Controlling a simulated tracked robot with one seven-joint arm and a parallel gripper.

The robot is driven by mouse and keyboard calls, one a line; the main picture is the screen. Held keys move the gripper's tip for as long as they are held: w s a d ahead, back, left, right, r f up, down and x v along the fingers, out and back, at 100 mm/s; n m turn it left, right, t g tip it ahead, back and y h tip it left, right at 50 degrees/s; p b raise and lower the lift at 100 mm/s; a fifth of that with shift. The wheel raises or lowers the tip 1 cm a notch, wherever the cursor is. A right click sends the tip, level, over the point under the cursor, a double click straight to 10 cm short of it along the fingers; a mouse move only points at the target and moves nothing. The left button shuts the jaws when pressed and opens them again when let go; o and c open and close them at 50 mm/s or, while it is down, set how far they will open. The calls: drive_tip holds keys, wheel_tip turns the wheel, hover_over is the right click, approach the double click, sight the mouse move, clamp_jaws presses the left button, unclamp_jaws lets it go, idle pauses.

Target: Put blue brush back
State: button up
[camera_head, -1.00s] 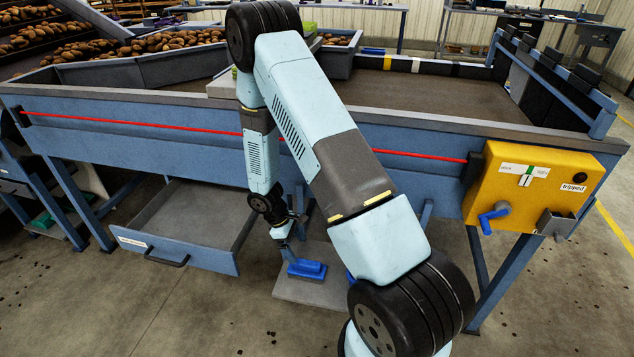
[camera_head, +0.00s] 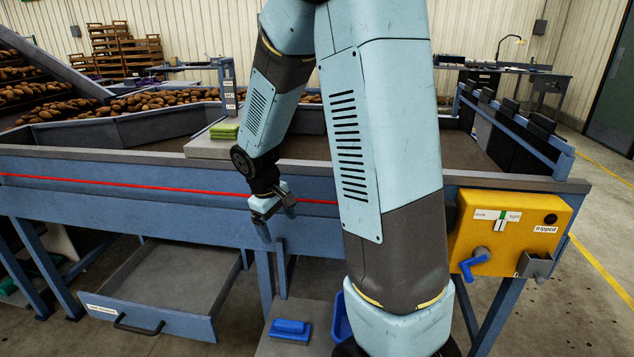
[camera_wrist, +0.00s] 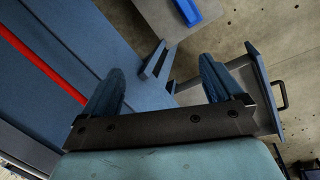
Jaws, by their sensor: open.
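The blue brush (camera_head: 290,328) lies on a grey low platform (camera_head: 265,347) on the floor, below the front of the grader. In the wrist view a blue piece, seemingly the brush (camera_wrist: 187,11), shows at the top on a grey surface, cut by the frame edge. My gripper (camera_head: 274,222) is in front of the grader's blue side panel, well above the brush and apart from it. In the wrist view my gripper (camera_wrist: 160,82) has its two blue fingers spread wide with nothing between them.
An open grey drawer (camera_head: 165,322) juts out left of the platform. Another blue object (camera_head: 341,320) is partly hidden behind my arm. A red cord (camera_head: 120,184) runs along the panel. A yellow control box (camera_head: 510,232) is at right. Green pads (camera_head: 225,130) lie on a grey ledge.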

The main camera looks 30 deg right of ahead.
drive_tip(key=s+r+m+t+y, duration=0.2)
drive_tip(key=s+r+m+t, duration=0.3)
drive_tip(key=s+r, duration=1.6)
drive_tip(key=shift+s+r, duration=0.25)
drive_tip(key=shift+r, duration=0.1)
drive_tip(key=shift+c, duration=0.2)
